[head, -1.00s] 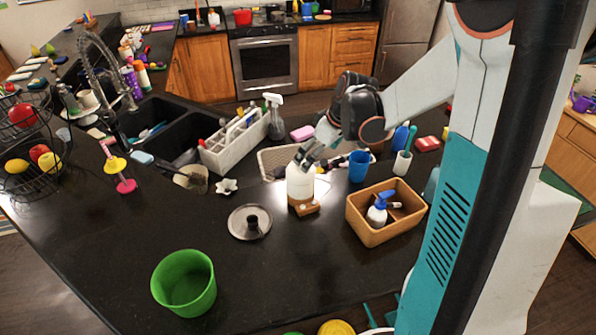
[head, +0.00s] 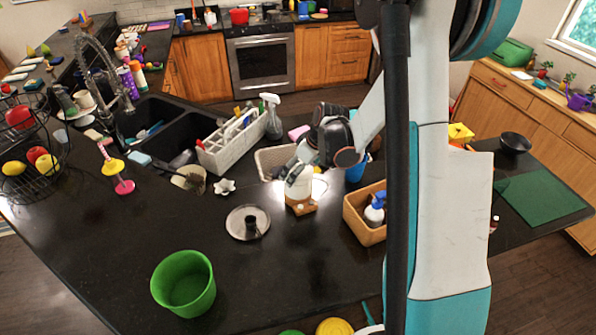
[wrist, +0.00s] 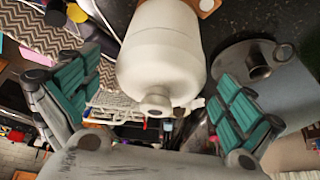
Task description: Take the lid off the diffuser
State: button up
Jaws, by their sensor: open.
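The diffuser stands upright on the dark counter, with a white rounded lid (head: 302,188) on a wooden base (head: 302,207). In the wrist view the white lid (wrist: 160,50) fills the upper middle, its small round knob facing my gripper. My gripper (head: 297,172) is open at the top of the diffuser and partly covers it in the head view. In the wrist view the teal-padded fingers of my gripper (wrist: 155,95) stand on either side of the lid, with visible gaps. Nothing is held.
A metal pot lid (head: 240,232) with a dark knob lies left of the diffuser. A wooden box (head: 360,228) with a spray bottle stands close on the right. A white caddy (head: 230,150) and a patterned tray (head: 268,162) are behind. The front counter is mostly clear around a green bucket (head: 205,295).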

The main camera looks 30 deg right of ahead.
jog(key=shift+f, duration=0.15)
jog(key=c, duration=1.1)
